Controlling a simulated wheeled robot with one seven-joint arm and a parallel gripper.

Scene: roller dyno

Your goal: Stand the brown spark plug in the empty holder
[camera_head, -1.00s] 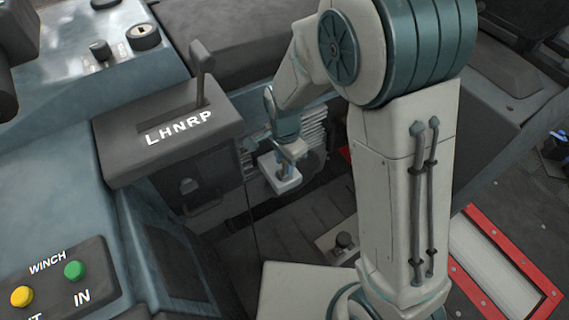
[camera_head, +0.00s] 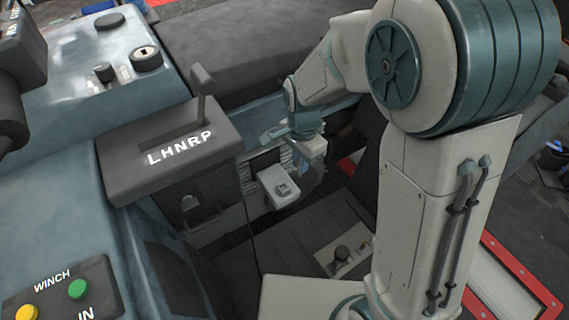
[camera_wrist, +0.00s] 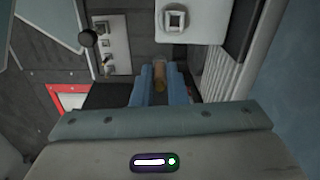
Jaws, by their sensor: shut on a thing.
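My gripper (camera_wrist: 161,84) is shut on the brown spark plug (camera_wrist: 160,77), which shows between the two blue fingers in the wrist view. Only part of the plug shows; its lower end is hidden. In the head view my gripper (camera_head: 303,166) is just above and to the right of a white holder block (camera_head: 270,176), and the plug is too small to make out. The holder has a raised square socket, with no plug standing in it. The same holder (camera_wrist: 200,30) is at the top of the wrist view, apart from the fingers.
A dark shifter box (camera_head: 170,165) marked LHNRP, with an upright lever, stands left of the holder. A ribbed light panel (camera_wrist: 226,66) is close to the right in the wrist view. A plate with a black knob (camera_head: 342,254) lies below the holder.

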